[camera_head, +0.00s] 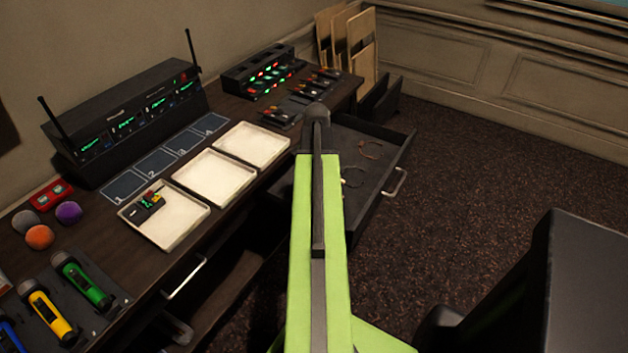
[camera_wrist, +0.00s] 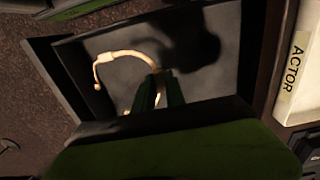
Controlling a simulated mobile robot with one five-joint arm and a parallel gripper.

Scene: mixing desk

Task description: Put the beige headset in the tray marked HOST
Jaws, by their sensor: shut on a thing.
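The beige headset (camera_wrist: 127,53) shows in the wrist view as a thin curved band with a small pad, over the dark floor of the open drawer (camera_wrist: 215,80). My gripper (camera_wrist: 161,82) is shut on one part of its band; I cannot tell whether it is clear of the drawer floor. In the head view my green arm hides the gripper and part of the drawer (camera_head: 376,188). Three white trays stand on the desk: a near one (camera_head: 182,238), a middle one (camera_head: 213,190) and a far one (camera_head: 255,158). The wrist view shows a tray label reading ACTOR (camera_wrist: 295,68); no HOST label is legible.
The near tray holds a small dark pack (camera_head: 149,206). A tan headset (camera_head: 371,142) and another thin curved item (camera_head: 354,180) lie in the drawer. A black receiver rack (camera_head: 120,122) stands behind the trays. A black object (camera_head: 585,285) fills the lower right.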

